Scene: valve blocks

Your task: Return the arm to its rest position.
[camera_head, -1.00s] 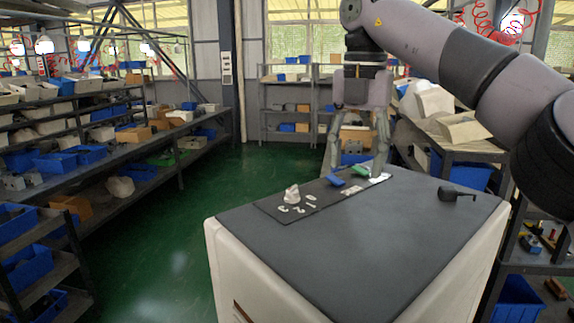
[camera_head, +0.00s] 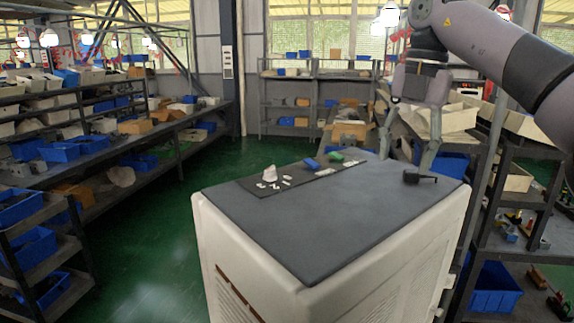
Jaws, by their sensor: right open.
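My right gripper (camera_head: 405,157) hangs at the end of my right arm over the far right part of the grey-topped workbench cabinet (camera_head: 330,228). Its two fingers point down and stand apart, with nothing between them. A dark mat (camera_head: 300,177) lies along the back of the top. On it are a whitish block (camera_head: 270,173), several small white pieces, a blue block (camera_head: 311,164) and a green block (camera_head: 336,157). A black handled part (camera_head: 415,178) lies at the right edge, in front of the gripper. My left gripper is not in view.
Shelves with blue bins (camera_head: 58,152) line the left side. A rack (camera_head: 290,105) stands at the back, with a cardboard box (camera_head: 348,131) near it. Shelving with bins (camera_head: 495,288) stands close at the right. The green floor (camera_head: 150,240) at the left is clear.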

